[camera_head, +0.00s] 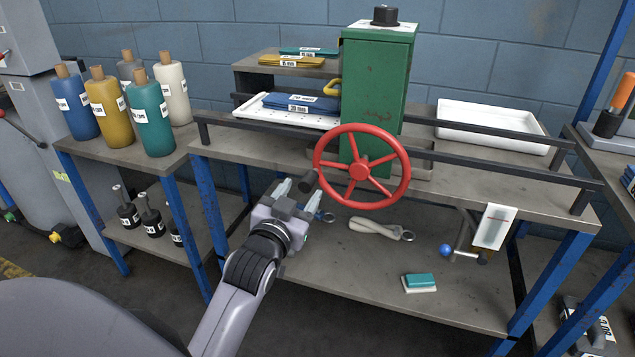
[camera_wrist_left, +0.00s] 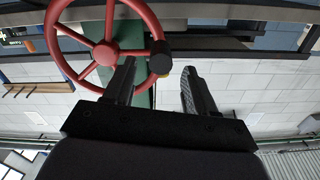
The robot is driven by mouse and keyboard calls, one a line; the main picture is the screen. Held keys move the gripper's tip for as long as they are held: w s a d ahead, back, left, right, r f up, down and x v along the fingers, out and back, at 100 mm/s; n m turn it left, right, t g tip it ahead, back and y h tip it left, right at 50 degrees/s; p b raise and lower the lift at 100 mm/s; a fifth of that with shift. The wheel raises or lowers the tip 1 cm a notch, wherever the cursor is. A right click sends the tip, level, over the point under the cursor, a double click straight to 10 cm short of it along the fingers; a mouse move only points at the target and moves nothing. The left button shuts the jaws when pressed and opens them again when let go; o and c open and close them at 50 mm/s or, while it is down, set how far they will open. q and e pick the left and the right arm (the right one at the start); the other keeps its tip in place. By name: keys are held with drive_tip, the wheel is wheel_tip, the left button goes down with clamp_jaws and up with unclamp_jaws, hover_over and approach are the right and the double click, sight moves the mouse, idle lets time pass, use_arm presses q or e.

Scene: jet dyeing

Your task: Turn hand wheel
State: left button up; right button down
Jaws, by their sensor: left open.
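The red hand wheel (camera_head: 362,167) is mounted on the front of a green cabinet (camera_head: 378,75), above the table's front edge. A dark knob (camera_head: 308,181) sticks out at the wheel's left rim. My left gripper (camera_head: 296,186) is open just below and left of the knob in the head view. In the left wrist view the wheel (camera_wrist_left: 103,52) fills the upper left. There the dark knob (camera_wrist_left: 160,58) shows beyond the open fingers (camera_wrist_left: 155,88), closer to the left finger. Nothing is between the fingers. My right gripper is out of view.
Dark rails (camera_head: 262,133) run along the table's front edge. A white tray (camera_head: 490,125) stands at the right and a white perforated board (camera_head: 285,116) at the left. Bottles (camera_head: 152,120) stand on the left table. The lower shelf holds a light-handled tool (camera_head: 375,228) and a teal block (camera_head: 419,281).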

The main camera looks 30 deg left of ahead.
sight(311, 177)
use_arm(q)
drive_tip(key=shift+b+x, duration=0.35)
drive_tip(key=shift+x, duration=3.05)
clamp_jaws()
